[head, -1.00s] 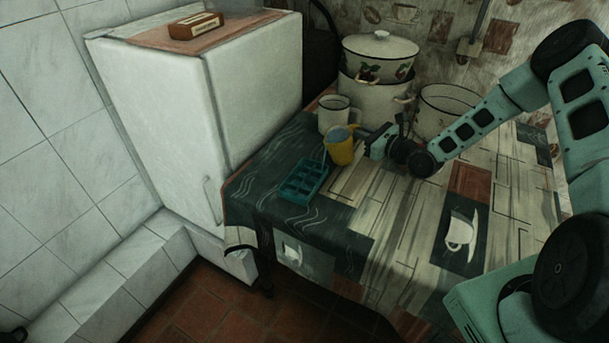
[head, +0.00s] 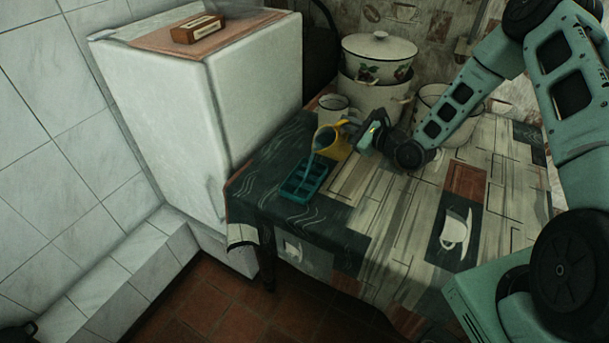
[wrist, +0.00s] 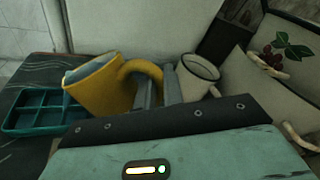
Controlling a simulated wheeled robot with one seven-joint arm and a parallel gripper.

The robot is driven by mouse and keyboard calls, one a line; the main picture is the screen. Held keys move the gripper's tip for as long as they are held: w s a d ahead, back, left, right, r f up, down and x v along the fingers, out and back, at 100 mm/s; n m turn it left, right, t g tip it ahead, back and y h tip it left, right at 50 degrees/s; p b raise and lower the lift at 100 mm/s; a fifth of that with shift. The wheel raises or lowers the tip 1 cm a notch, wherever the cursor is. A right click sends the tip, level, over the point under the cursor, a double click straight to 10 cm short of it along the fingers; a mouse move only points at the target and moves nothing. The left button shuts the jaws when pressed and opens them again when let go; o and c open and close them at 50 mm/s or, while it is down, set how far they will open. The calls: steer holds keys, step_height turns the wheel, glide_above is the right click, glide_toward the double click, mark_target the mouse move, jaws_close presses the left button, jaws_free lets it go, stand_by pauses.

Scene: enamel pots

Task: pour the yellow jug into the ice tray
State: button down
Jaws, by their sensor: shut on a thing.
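The yellow jug (head: 333,142) is tilted to the left above the tablecloth, its mouth toward the ice tray. Bluish liquid shows at its mouth, and a thin pale streak runs from the lip down toward the tray in the head view. The teal ice tray (head: 303,180) lies flat on the table, left of and below the jug; its compartments show in the wrist view (wrist: 35,112). My gripper (head: 353,134) is shut on the jug's handle from the right. The wrist view shows the fingers at the handle (wrist: 143,72). How full each compartment is cannot be told.
A white mug (head: 333,103) stands just behind the jug. A white enamel pot (head: 373,98) with a lidded, fruit-painted pot (head: 380,60) on top stands behind my gripper. Another pot (head: 428,98) is to the right. A white fridge (head: 215,110) borders the left; the table's front right is clear.

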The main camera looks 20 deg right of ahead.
mark_target(338, 138)
steer(key=shift+s+a+f+n+b, duration=0.1)
steer(key=shift+a+f+n+b, duration=0.25)
steer(key=shift+n, duration=0.25)
steer(key=shift+a, duration=0.1)
steer(key=shift+s+a+r+n+h, duration=0.25)
steer(key=shift+a+n, duration=0.2)
steer(key=shift+n, duration=0.3)
steer(key=shift+s+a+r+n+h, duration=0.15)
steer(key=shift+a+n+h, duration=0.25)
steer(key=shift+n, duration=0.35)
steer(key=shift+s+a+f+n+b, duration=0.1)
steer(key=shift+a+f+n+b, duration=0.05)
steer(key=shift+a+n+b, duration=0.35)
stand_by(0.6)
steer(key=shift+d, duration=0.1)
